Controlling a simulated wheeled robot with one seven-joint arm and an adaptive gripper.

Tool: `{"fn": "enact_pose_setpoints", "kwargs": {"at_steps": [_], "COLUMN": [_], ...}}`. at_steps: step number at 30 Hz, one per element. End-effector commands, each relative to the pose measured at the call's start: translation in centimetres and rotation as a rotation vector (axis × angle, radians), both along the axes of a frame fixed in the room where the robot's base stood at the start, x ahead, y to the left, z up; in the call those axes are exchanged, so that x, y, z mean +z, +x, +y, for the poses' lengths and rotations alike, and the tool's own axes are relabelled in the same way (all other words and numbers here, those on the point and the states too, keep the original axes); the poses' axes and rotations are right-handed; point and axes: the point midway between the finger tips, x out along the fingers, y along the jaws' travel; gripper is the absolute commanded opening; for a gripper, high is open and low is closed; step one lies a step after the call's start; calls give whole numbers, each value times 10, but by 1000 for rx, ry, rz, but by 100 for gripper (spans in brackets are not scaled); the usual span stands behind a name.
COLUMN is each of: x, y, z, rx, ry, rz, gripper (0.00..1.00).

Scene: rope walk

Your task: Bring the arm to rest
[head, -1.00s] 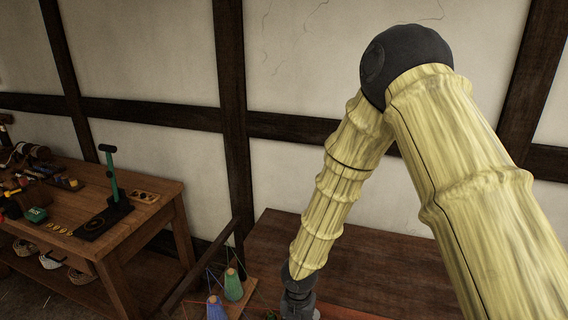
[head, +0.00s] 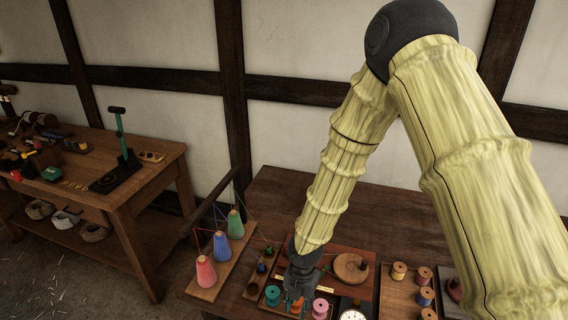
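My arm comes in from the right, bends at a dark elbow joint near the top, and reaches down to the table. My gripper (head: 297,296) is at the lower end of the arm, over the wooden board among the spools. It is small and dark here, and an orange-red thing shows at its fingertips. I cannot tell whether the fingers are shut on it or just above it.
The table (head: 380,215) is bare behind the board. Yarn cones (head: 221,246) stand on a rack to the left. A teal spool (head: 272,295), a pink spool (head: 320,308), a round wooden disc (head: 350,267) and a white dial (head: 352,314) surround the gripper. A workbench (head: 150,180) stands at far left.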

Motion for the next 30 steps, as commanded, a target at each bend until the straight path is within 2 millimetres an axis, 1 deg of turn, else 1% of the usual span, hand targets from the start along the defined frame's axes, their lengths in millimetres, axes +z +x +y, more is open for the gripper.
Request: {"fn": "enact_pose_setpoints", "kwargs": {"at_steps": [8,11,13,17,18,20,24,27,30], "x": [-30,-43,-54,-78,-85,-95,-115,-126,-133], "y": [-36,-53,-68,-103,-114,-129,-166,-190,-211], "z": [-9,-16,-22,-38,-45,-55,-83,-105,-125], "rx": [-307,-467,-610,-956,-1072,-1248,-1651,-1922,-2140], "ry": [48,63,73,79,78,72,43,16,-7], "rz": [69,101,130,186,201,220,240,230,206], "gripper": [31,31,31,31,31,31,31,31,31]}}
